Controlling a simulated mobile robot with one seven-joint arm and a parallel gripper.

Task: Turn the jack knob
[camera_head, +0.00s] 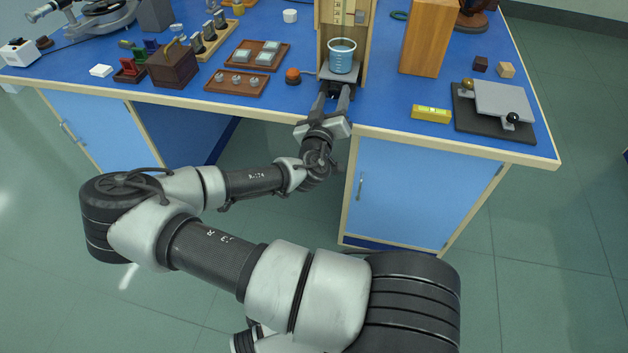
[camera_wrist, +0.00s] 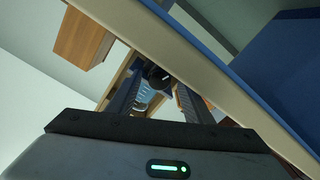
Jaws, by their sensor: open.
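The jack (camera_head: 341,86) stands at the front edge of the blue bench, inside an open wooden frame, with a beaker of blue liquid (camera_head: 342,58) on top. The jack's dark round knob (camera_wrist: 158,77) shows in the wrist view between my two fingers. In the head view my gripper hides the knob. My gripper (camera_head: 334,94) reaches up to the front of the jack. It is open, with one finger on each side of the knob in the wrist view (camera_wrist: 156,84). I cannot tell whether either finger touches the knob.
The wooden frame (camera_head: 325,45) closes in on the jack. A tall wooden block (camera_head: 429,38), a yellow level (camera_head: 431,114) and a plate with knobs (camera_head: 500,101) stand to the right.

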